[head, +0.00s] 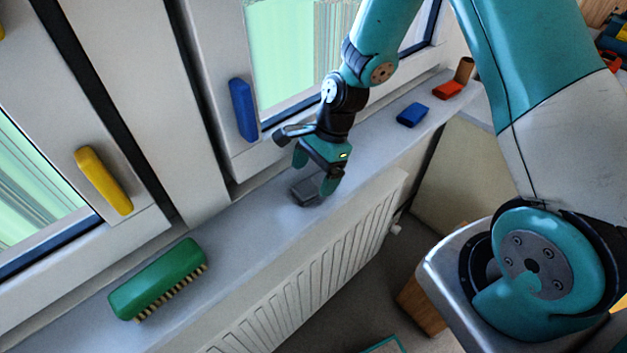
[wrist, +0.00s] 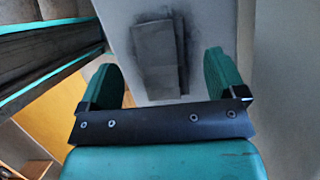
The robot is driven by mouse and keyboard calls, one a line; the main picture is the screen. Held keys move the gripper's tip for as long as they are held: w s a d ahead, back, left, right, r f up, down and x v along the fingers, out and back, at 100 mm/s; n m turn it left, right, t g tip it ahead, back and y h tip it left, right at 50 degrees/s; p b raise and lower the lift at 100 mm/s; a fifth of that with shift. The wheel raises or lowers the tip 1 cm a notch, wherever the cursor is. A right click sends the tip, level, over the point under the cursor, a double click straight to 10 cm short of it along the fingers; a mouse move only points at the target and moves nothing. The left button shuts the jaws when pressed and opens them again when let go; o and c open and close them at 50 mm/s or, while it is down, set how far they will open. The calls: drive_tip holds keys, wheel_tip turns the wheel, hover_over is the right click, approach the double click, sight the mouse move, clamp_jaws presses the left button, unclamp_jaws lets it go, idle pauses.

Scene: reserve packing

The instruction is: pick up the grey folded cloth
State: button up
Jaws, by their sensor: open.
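The grey folded cloth (head: 306,190) lies on the windowsill, in the middle of the head view. My gripper (head: 314,177) is right above it, pointing down, with its teal fingers apart around the cloth's place. In the wrist view the grey cloth (wrist: 158,58) shows as a flat folded rectangle beyond and between the two open fingers of my gripper (wrist: 172,82). The fingers hold nothing. Part of the cloth is hidden behind a finger in the head view, and I cannot tell whether a finger touches it.
On the same sill (head: 245,225), a green brush (head: 158,278) lies at left; a blue block (head: 412,115), a red block (head: 448,90) and a brown cylinder (head: 464,70) are at right. Window frames with blue (head: 243,110) and yellow (head: 104,181) handles stand behind. A radiator (head: 310,275) is below.

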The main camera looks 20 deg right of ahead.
sight(314, 186)
drive_tip(key=shift+p+x, duration=0.3)
drive_tip(key=shift+x, duration=1.1)
drive_tip(key=shift+f, duration=0.1)
drive_tip(key=c, duration=1)
